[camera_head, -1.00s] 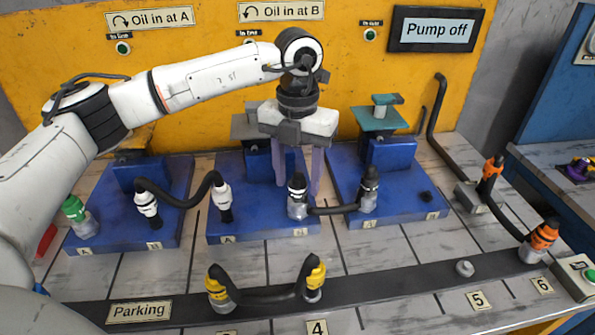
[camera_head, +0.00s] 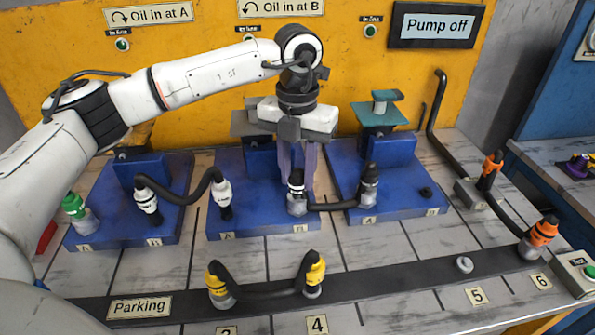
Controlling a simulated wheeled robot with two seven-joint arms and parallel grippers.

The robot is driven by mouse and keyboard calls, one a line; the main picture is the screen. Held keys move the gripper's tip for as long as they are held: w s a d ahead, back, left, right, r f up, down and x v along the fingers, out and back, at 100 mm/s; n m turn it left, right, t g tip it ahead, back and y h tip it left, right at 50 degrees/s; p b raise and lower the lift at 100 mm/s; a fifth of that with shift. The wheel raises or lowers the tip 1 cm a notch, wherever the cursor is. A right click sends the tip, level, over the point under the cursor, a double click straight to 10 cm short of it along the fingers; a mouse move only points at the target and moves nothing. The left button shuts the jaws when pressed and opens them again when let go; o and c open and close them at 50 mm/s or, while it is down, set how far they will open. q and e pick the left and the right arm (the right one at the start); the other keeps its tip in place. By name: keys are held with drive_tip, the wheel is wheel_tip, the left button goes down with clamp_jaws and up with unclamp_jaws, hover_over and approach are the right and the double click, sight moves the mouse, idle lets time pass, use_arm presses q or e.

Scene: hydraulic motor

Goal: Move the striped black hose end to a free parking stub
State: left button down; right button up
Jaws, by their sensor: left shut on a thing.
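The black hose (camera_head: 333,207) joins the middle blue block to the right blue block. Its left end, the striped black hose end (camera_head: 296,190), stands upright at the front right of the middle block. Its right end (camera_head: 369,182) is upright on the right block. My left gripper (camera_head: 299,188) points down from above, its fingers shut on the striped black hose end. A bare parking stub (camera_head: 464,265) stands on the dark parking rail (camera_head: 400,281) near label 5. My right gripper is not in view.
A yellow-banded hose (camera_head: 265,291) occupies the rail around label 4. An orange-banded hose end (camera_head: 540,236) sits at the rail's right end by label 6. A white-banded hose (camera_head: 183,200) spans the left and middle blocks. The panel sign (camera_head: 437,27) reads "Pump off".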

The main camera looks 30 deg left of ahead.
use_arm(q)
drive_tip(key=shift+r, duration=0.1)
drive_tip(key=shift+r, duration=0.25)
drive_tip(key=shift+p, duration=0.3)
drive_tip(key=shift+r+p, duration=1)
drive_tip(key=shift+r, duration=0.45)
drive_tip(key=c, duration=1.9)
unclamp_jaws()
clamp_jaws()
drive_tip(key=shift+r, duration=0.1)
